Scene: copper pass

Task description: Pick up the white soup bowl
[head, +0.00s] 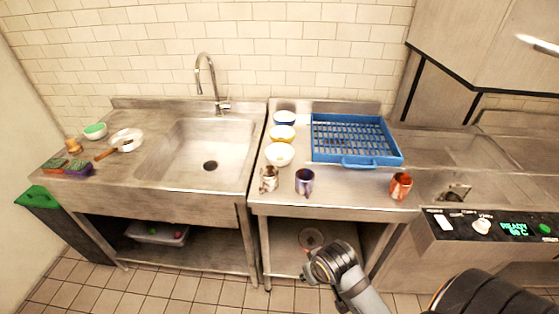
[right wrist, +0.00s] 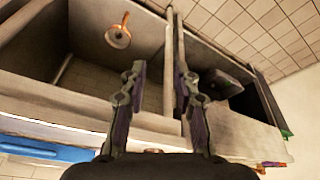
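The white soup bowl (head: 279,154) stands upright on the steel counter in the head view, nearest in a row of bowls. Behind it are a yellow-banded bowl (head: 283,133) and a blue-banded bowl (head: 284,118). My right arm shows low in the head view, in front of the counter and below the bowl's level; its fingers are hard to make out there. In the right wrist view my right gripper (right wrist: 158,70) is open with nothing between its fingers. The soup bowl is not seen in that view. My left gripper is not in view.
A silver mug (head: 269,179) and a purple mug (head: 304,181) stand before the bowls, near the counter's front edge. A copper mug (head: 400,186) stands farther right. A blue rack (head: 358,162) lies right of the bowls; the sink (head: 200,170) is left. A pan (right wrist: 118,37) lies on the lower shelf.

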